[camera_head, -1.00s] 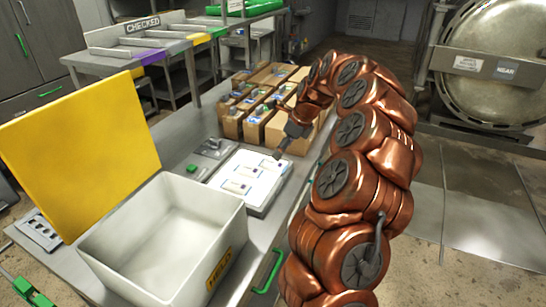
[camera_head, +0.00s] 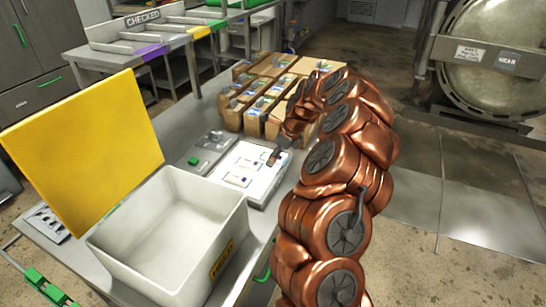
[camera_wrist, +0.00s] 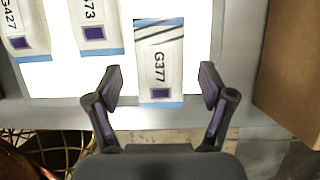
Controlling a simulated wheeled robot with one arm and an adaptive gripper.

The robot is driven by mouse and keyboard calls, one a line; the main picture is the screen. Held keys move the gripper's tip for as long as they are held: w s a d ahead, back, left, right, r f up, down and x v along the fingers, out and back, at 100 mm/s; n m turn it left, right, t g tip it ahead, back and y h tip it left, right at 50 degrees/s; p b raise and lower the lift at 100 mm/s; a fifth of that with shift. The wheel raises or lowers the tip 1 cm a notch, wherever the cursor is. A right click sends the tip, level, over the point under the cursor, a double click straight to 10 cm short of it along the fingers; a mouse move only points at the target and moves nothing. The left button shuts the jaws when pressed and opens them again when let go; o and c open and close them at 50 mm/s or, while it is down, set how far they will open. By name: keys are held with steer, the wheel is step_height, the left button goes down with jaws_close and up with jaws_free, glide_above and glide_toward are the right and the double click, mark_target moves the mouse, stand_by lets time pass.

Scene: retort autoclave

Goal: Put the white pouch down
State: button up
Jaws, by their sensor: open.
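A white pouch marked G377 (camera_wrist: 160,50) with a dark square and a blue lower edge lies on a bright white lit panel (camera_wrist: 55,80) in the wrist view. My gripper (camera_wrist: 159,82) is open, with one finger to each side of the pouch's lower part. In the head view my gripper (camera_head: 273,157) is over the right side of the panel (camera_head: 228,184); the G377 pouch is not clearly distinguishable there.
A pale bin marked HELD (camera_head: 130,262) with a raised yellow lid (camera_head: 85,150) stands nearest on the bench. Cardboard boxes (camera_head: 232,118) with pouches stand behind the panel. A CHECKED rack (camera_head: 140,32) is at the back left. A round vessel door (camera_head: 500,65) is at right.

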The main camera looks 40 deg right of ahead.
steer(key=c, duration=1.3)
steer(key=shift+r, duration=0.1)
steer(key=shift+c, duration=0.2)
